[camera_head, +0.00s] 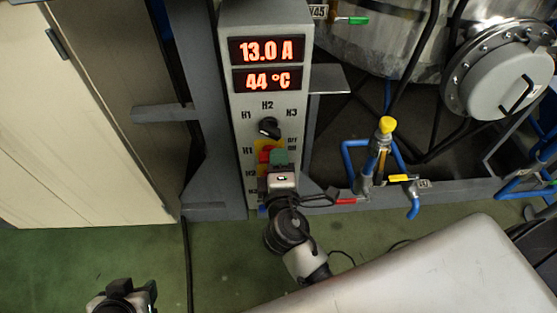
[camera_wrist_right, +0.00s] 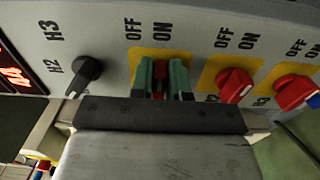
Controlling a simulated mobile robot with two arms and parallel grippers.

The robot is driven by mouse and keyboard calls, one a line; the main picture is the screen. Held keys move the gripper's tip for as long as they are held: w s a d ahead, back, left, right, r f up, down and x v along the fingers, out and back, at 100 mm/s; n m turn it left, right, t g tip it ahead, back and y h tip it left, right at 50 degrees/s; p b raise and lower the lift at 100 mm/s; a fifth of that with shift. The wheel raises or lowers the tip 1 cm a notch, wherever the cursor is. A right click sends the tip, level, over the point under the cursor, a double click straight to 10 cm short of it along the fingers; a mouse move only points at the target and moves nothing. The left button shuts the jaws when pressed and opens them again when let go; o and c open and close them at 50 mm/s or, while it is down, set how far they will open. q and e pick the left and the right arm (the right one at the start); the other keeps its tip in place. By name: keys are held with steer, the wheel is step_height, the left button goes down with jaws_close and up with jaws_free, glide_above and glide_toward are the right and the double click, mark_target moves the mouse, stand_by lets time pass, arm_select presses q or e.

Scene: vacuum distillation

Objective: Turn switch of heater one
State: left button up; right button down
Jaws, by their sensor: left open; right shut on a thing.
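The heater one switch is a red knob (camera_head: 264,155) on a yellow plate, beside the H1 label on the grey control panel (camera_head: 247,120). My right gripper (camera_head: 279,158) reaches the panel from below and is shut on this knob. In the right wrist view the green fingers (camera_wrist_right: 160,76) stand on both sides of the red knob (camera_wrist_right: 158,80), under the OFF and ON labels. The fingers hide most of the knob, so I cannot tell its exact position. My left gripper (camera_head: 122,292) is low at the left in the head view, open and away from the panel.
Two more red switches (camera_wrist_right: 234,84) (camera_wrist_right: 294,92) sit beside it on yellow plates. A black selector knob (camera_head: 268,127) is above. Displays read 13.0 A (camera_head: 267,50) and 44 °C (camera_head: 267,79). Blue pipes with a yellow-capped valve (camera_head: 386,126) stand at the right.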

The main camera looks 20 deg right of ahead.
steer(key=shift+f, duration=0.1)
steer(key=c, duration=1.1)
jaws_free()
steer(key=shift+s, duration=0.1)
arm_select(q)
steer(key=w+r+t, duration=0.1)
steer(key=w, duration=0.1)
steer(key=w+d+r+t+b, duration=0.1)
steer(key=t, duration=0.1)
steer(key=shift+w+d+h, duration=0.2)
steer(key=shift+w+h, duration=0.15)
steer(key=shift+h, duration=0.05)
arm_select(e)
steer(key=v, duration=1)
steer(key=shift+s, duration=0.35)
